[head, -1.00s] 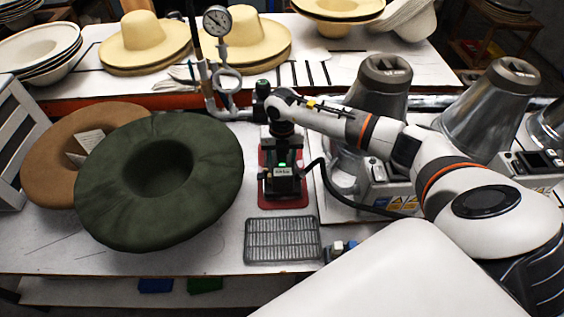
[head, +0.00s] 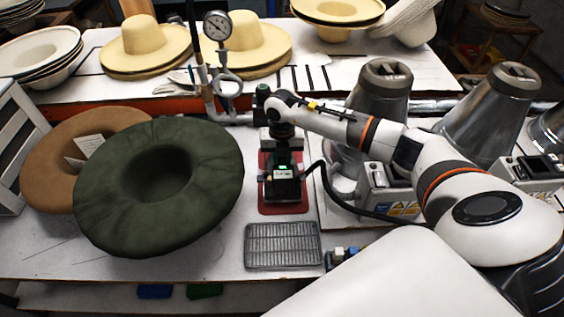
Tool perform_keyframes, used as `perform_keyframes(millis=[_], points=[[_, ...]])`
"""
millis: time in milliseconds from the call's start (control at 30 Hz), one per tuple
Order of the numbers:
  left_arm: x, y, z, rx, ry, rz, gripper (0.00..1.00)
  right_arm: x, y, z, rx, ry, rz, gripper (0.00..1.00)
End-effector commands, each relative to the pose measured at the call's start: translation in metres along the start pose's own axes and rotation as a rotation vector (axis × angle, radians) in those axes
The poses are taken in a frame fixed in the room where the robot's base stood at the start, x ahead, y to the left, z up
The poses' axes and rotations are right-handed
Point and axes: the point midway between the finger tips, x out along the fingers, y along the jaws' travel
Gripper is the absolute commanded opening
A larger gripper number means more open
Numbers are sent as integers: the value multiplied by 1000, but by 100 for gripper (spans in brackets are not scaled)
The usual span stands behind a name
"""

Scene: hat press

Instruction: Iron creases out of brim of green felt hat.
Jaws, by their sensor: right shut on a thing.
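The green felt hat (head: 206,222) lies on the left of the table with its crown hollow facing up and its wide brim spread around it. Soft waves show in the brim. The brim overlaps a brown hat behind it. My right gripper (head: 283,188) points down at the red pad (head: 284,209), right of the hat and apart from it. It is shut on a dark iron (head: 282,196), mostly hidden under the gripper, which is on or just above the pad. My left gripper is not in view.
A metal grate (head: 282,245) lies in front of the red pad. Metal cone-shaped machines (head: 380,95) stand at the right. A pipe with a gauge (head: 217,26) rises behind. The brown hat (head: 48,170) carries a paper tag. Straw hats (head: 147,38) line the back shelf.

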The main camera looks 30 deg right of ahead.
Motion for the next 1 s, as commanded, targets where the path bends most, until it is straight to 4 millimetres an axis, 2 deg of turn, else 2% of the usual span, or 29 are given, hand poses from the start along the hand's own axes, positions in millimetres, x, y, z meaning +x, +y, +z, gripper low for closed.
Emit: perform_keyframes(millis=[33,300,567,1000], points=[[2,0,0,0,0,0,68,-11,-1,-4,1,11,-8,0],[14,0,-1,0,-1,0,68,-55,-1,-3,0,12,-9,0],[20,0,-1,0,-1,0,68,-88,-1,-2,1,8,-8,0],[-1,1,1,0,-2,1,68,-126,-1,-2,0,7,-7,0]])
